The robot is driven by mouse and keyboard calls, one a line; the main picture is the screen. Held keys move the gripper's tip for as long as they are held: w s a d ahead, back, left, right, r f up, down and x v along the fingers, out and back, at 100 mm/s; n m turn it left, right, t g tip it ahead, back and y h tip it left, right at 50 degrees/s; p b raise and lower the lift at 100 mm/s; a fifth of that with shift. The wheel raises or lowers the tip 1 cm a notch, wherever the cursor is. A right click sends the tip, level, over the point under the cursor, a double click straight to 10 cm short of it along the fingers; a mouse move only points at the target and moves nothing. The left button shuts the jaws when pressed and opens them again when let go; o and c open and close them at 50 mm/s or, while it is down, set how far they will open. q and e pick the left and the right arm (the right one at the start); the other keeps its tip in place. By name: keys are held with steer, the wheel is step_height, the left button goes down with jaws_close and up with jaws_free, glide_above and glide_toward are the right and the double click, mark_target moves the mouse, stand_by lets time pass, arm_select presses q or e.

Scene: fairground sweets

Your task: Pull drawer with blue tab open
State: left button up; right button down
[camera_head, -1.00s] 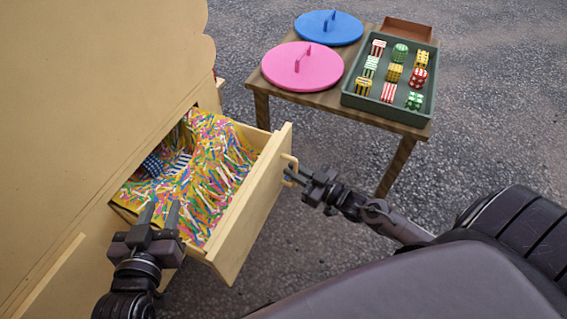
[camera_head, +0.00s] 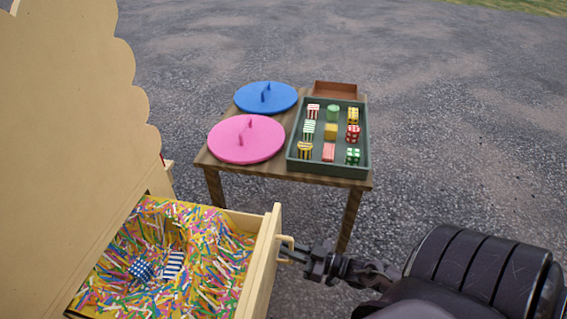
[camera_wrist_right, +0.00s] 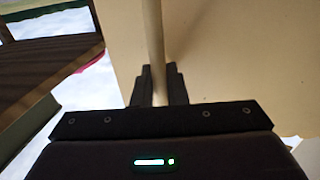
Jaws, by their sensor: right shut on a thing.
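A cream drawer (camera_head: 262,268) stands pulled out from the cream cabinet (camera_head: 55,130), filled with coloured paper strips (camera_head: 210,245). A blue dotted piece (camera_head: 141,269) and a blue-and-white striped piece (camera_head: 173,264) lie among the strips. My right gripper (camera_head: 291,254) is shut on the drawer's pale handle (camera_head: 286,241). In the right wrist view, the handle bar (camera_wrist_right: 155,35) runs between the two dark fingers (camera_wrist_right: 158,85). No blue tab shows on the drawer in these views. My left gripper is out of view.
A wooden table (camera_head: 205,161) stands behind the drawer. It carries a blue lid (camera_head: 255,97), a pink lid (camera_head: 225,145), a green tray (camera_head: 365,140) of several patterned sweets and a brown box (camera_head: 335,90). Open asphalt lies to the right.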

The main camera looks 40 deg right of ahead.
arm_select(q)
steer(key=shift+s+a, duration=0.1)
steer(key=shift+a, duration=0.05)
arm_select(e)
steer(key=shift+s+d, duration=0.15)
steer(key=shift+s, duration=0.05)
steer(key=c, duration=1.6)
jaws_free()
steer(key=shift+o, duration=0.2)
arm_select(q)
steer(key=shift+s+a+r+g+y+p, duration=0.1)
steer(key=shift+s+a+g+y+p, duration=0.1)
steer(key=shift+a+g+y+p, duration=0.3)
arm_select(e)
steer(key=v, duration=0.7)
steer(key=shift+s+d, duration=0.15)
steer(key=shift+s, duration=0.25)
arm_select(q)
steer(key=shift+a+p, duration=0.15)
steer(key=shift+p, duration=0.15)
